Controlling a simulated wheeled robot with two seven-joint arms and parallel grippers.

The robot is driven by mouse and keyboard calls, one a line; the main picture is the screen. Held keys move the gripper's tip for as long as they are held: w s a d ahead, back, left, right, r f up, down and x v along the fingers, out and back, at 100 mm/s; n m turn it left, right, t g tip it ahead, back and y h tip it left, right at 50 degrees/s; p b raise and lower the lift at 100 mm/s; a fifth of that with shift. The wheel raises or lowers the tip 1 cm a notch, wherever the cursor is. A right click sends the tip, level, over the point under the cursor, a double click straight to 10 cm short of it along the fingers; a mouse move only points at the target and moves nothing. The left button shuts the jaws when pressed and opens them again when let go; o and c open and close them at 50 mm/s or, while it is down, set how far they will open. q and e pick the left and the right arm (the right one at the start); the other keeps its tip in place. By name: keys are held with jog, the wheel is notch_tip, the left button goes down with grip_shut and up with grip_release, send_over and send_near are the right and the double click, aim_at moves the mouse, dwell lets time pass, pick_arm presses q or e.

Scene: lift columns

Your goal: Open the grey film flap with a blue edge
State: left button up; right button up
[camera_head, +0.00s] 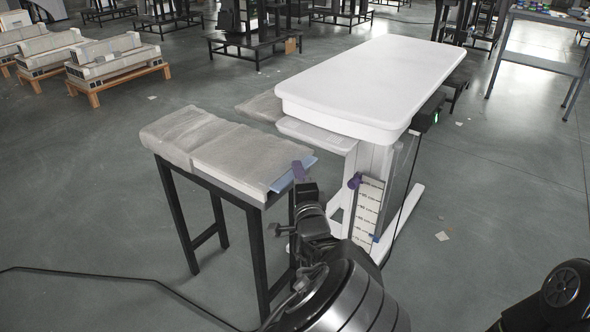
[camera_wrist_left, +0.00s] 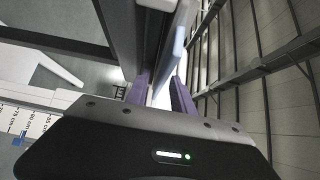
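The grey film flap (camera_head: 237,158) lies over the near right part of a film-covered load on a dark stand. Its light blue edge (camera_head: 292,174) hangs at the stand's right end. My left gripper (camera_head: 302,172) is at that edge, with its purple fingers pointing up. In the left wrist view the two purple fingers (camera_wrist_left: 161,92) stand apart, and the blue edge (camera_wrist_left: 180,38) runs down between them. I cannot tell whether either finger touches it. My right gripper is out of view; only a black part of my right arm shows at the lower right.
A white lift table (camera_head: 385,80) stands close to the right of the stand (camera_head: 257,250). A black cable (camera_head: 110,277) crosses the floor. Wooden pallets (camera_head: 118,82) stand at the back left.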

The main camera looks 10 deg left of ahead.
aim_at(292, 157)
pick_arm(q)
jog(key=x, duration=0.4)
jog(key=shift+b, duration=0.4)
grip_shut()
dwell(1.0)
